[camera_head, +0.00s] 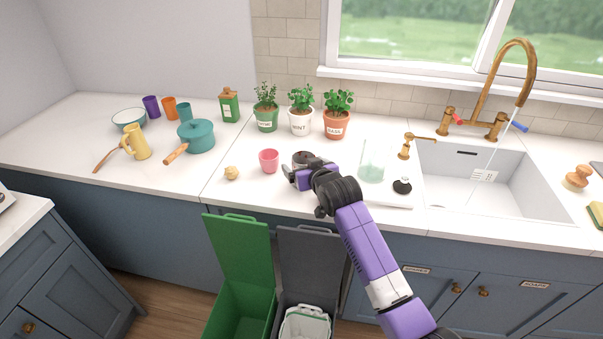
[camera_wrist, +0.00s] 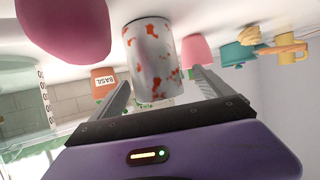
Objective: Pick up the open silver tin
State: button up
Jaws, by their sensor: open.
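The silver tin (camera_head: 302,157) stands on the white counter, partly hidden behind my gripper (camera_head: 303,171) in the head view. In the wrist view, which looks upside down, the tin (camera_wrist: 152,58) is a pale silver cylinder with orange-red spots. My gripper (camera_wrist: 161,80) is open, with one finger on each side of the tin's near part in that view. I cannot tell whether either finger touches it. Whether the tin's top is open is not clear.
A pink cup (camera_head: 269,160) stands just left of the tin, with a small beige lump (camera_head: 232,173) beyond it. Potted herbs (camera_head: 300,121) stand behind. A glass container (camera_head: 373,163) is to the right. A large pink shape (camera_wrist: 65,25) is close in the wrist view.

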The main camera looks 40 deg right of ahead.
jog(key=shift+f+p+x, duration=0.15)
jog(key=shift+p+x, duration=0.05)
jog(key=shift+x, duration=1.05)
jog(key=shift+f+p+x, duration=0.15)
jog(key=shift+p+x, duration=0.05)
jog(key=shift+x, duration=1)
jog(key=shift+s+d, duration=0.15)
jog(key=shift+s, duration=0.05)
jog(key=shift+c, duration=0.2)
jog(key=c, duration=1.4)
